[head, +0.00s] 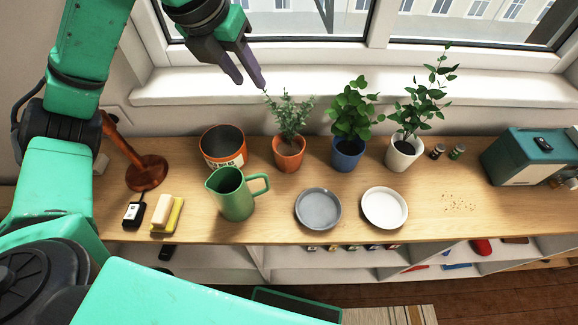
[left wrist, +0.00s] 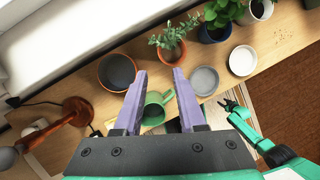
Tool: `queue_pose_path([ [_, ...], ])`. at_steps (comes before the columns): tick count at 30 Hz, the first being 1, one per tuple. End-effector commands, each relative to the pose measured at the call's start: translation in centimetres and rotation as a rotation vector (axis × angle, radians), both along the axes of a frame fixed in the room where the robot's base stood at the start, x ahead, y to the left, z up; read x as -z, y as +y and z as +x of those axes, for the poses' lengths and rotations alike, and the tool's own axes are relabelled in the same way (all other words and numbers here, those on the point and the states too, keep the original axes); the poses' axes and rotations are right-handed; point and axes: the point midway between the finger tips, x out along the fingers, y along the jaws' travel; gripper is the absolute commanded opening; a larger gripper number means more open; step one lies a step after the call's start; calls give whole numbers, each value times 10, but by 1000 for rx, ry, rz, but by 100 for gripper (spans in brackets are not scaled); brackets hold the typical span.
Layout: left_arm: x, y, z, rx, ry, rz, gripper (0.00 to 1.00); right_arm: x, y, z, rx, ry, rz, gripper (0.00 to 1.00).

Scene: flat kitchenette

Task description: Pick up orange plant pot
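The orange plant pot (head: 289,158) stands upright on the wooden counter with a small leafy plant in it, left of the blue pot. It also shows in the left wrist view (left wrist: 173,54), beyond my fingertips. My left gripper (head: 251,86) is open and empty, with its fingers pointing down. It hangs above and a little left of the plant, near the window sill, apart from it. In the left wrist view its two purple fingers (left wrist: 158,75) stand wide apart. My right gripper (left wrist: 229,104) shows small in the left wrist view, its dark fingers apparently spread and empty.
A wide orange-brown pot (head: 222,148) stands left of the plant pot, and a green jug (head: 234,195) stands in front. A blue pot (head: 347,155) and white pot (head: 403,154) stand to the right. A grey plate (head: 318,209) and white plate (head: 385,208) lie in front.

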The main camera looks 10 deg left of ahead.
Motion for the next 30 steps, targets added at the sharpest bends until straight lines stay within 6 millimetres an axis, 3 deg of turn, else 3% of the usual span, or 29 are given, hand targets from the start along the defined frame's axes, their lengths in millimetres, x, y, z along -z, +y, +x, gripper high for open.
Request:
queue_pose_path([
  [1, 33, 0, 0, 0, 1, 0, 40, 33, 0, 3, 0, -4, 1, 50],
  [3, 55, 0, 0, 0, 0, 0, 40, 55, 1, 8, 0, -12, 2, 50],
  [6, 80, 0, 0, 0, 0, 0, 40, 79, 2, 15, 0, -25, 3, 50],
  [8, 86, 0, 0, 0, 0, -1, 40, 84, 3, 17, 1, -27, 5, 50],
  [11, 91, -1, 3, 1, 2, -1, 40, 83, 4, 16, 1, -27, 7, 50],
  [19, 148, -10, 26, 1, 6, 0, 40, 73, 5, 15, 0, -24, 7, 50],
  [30, 203, -20, 46, 1, 4, -1, 40, 58, 4, 13, 1, -21, 6, 50],
])
